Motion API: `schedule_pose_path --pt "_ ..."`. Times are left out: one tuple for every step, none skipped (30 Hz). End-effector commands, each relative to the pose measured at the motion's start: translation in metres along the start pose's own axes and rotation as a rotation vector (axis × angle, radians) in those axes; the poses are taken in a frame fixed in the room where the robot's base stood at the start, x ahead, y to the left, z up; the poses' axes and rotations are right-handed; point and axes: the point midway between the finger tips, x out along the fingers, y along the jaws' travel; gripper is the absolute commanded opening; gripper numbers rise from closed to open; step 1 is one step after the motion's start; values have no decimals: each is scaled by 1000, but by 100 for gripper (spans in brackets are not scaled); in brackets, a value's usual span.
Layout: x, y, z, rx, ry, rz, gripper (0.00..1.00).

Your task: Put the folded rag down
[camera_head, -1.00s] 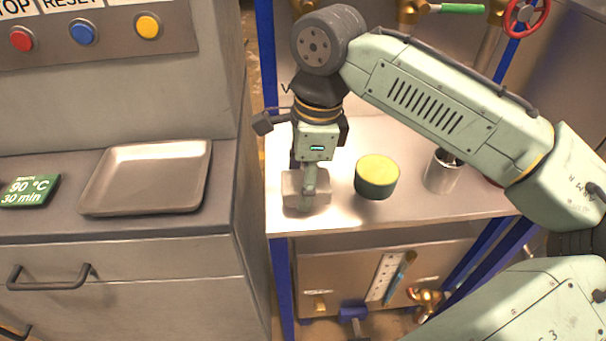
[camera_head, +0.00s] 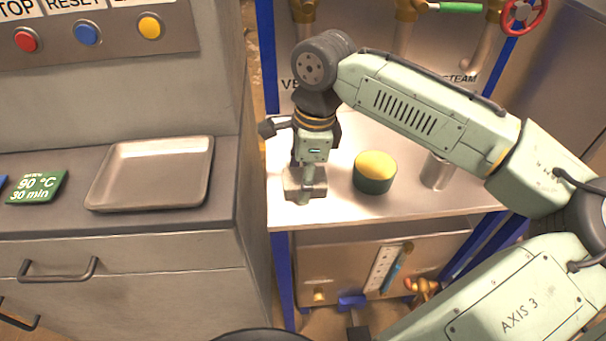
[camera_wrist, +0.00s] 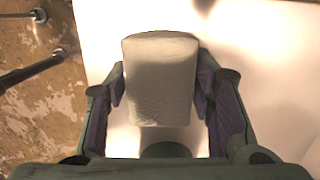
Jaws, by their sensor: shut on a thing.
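The folded rag (camera_head: 291,183) is a pale grey-beige block at the left end of the white tabletop (camera_head: 420,206). My gripper (camera_head: 305,188) points down from above and is shut on it. In the wrist view the rag (camera_wrist: 160,75) sits between the two fingers of my gripper (camera_wrist: 161,90), with a finger on each side. The white surface shows around it. I cannot tell whether its underside touches the tabletop. One finger hides part of the rag in the head view.
A dark green tin with a yellow top (camera_head: 375,172) stands just right of the rag. A metal cup (camera_head: 437,172) stands further right, partly behind my arm. An empty metal tray (camera_head: 150,174) lies on the grey counter (camera_head: 60,222) to the left. The table's front strip is clear.

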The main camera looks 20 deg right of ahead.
Motion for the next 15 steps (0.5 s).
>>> schedule_pose_path --pt "2 0 0 -1 0 0 27" --pt "2 0 0 -1 0 0 50" --pt "2 0 0 0 1 0 52" --pt "2 0 0 0 1 0 55" --pt "2 0 0 0 1 0 56" --pt "2 0 0 0 1 0 59" --pt "2 0 0 0 1 0 61" --pt "2 0 0 0 1 0 63" --pt "2 0 0 0 1 0 66" --pt "2 0 0 0 1 0 68" --pt "2 0 0 0 1 0 69" --pt "2 0 0 0 1 0 69" --pt "2 0 0 0 1 0 69" --pt "2 0 0 0 1 0 69" --pt "2 0 0 0 1 0 69"
